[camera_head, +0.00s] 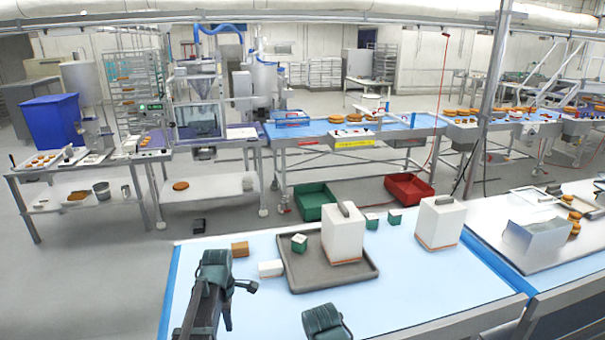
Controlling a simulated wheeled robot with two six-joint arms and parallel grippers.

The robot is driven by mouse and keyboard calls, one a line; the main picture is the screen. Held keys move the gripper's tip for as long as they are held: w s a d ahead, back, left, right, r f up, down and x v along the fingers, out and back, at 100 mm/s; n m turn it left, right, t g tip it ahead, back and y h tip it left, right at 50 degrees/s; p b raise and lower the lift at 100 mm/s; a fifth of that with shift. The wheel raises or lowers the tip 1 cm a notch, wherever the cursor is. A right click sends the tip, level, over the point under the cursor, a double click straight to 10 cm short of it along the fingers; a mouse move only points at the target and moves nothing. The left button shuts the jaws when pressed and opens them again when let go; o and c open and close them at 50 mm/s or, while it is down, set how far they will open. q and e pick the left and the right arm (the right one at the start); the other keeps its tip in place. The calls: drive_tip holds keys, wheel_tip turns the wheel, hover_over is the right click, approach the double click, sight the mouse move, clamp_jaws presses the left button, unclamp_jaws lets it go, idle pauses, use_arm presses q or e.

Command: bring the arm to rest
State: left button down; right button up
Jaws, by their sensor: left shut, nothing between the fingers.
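My left arm reaches in from the bottom over the light blue table (400,290). My left gripper (233,290) is dark, small in view, shut and empty, above the table's left part. It is apart from the white block (271,269) and the brown block (240,249) behind it. A dark green part of my right arm shows at the bottom middle; my right gripper is out of view.
A grey tray (300,284) holds a tall white box (341,234) and a green-and-white cube (299,243). Two similar cubes (371,221) (394,217) and another white box (440,222) stand to the right. The table's front right is clear.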

use_arm(q)
drive_tip(key=s+d+f+m+b, duration=0.6)
drive_tip(key=s+d+f+m, duration=0.1)
drive_tip(key=m, duration=0.4)
drive_tip(key=s+d+f+m+y+b, duration=0.1)
drive_tip(key=s+d+f+m+b, duration=0.5)
drive_tip(key=s+m, duration=0.4)
drive_tip(key=shift+s+d+f+m+b, duration=0.15)
drive_tip(key=shift+d+f+m+b, duration=0.2)
drive_tip(key=shift+d+m+b, duration=0.65)
